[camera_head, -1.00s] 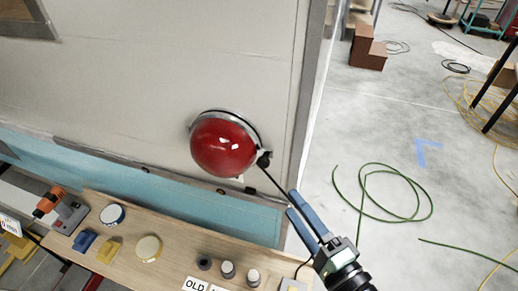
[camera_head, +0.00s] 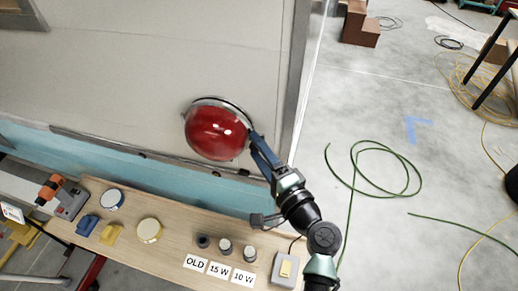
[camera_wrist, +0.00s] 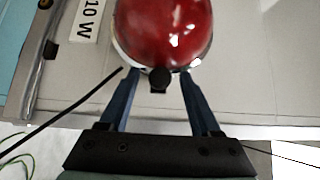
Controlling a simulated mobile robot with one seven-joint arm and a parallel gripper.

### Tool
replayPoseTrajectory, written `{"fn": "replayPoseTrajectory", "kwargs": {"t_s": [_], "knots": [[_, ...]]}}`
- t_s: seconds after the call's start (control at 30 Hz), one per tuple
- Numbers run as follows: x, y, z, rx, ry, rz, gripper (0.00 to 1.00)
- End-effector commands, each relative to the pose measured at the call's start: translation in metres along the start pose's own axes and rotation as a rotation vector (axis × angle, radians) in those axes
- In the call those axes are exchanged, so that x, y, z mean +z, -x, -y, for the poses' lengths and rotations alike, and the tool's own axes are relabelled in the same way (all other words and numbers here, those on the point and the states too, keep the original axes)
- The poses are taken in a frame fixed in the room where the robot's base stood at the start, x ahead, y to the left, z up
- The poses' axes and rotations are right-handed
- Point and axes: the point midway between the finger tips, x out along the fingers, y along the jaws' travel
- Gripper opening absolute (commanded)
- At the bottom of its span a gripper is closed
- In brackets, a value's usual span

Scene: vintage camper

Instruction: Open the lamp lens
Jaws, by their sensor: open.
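The red domed lamp lens (camera_head: 216,132) sits on the camper's side wall in a metal rim, and looks closed. It also fills the top middle of the wrist view (camera_wrist: 165,30). My gripper (camera_head: 254,140) is at the lens's right edge in the head view. In the wrist view my gripper (camera_wrist: 158,76) is open, with its two blue fingers either side of a small black knob (camera_wrist: 159,82) at the rim. The fingers look apart from the knob; whether they touch the rim I cannot tell. The knob is hidden behind my gripper in the head view.
Green cable (camera_head: 395,160) lies on open floor at right.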

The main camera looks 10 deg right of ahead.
Motion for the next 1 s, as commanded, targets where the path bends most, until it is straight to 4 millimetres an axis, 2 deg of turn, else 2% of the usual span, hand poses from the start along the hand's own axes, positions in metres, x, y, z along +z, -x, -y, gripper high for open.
{"fn": "replayPoseTrajectory", "kwargs": {"t_s": [0.07, 0.4, 1.0], "knots": [[0.0000, 0.0002, 0.0000, 0.000, 0.000, 0.000, 0.61], [0.0000, 0.0004, -0.0001, 0.000, 0.000, 0.000, 0.00], [0.0000, 0.0007, -0.0003, 0.001, 0.000, 0.000, 0.00]]}}
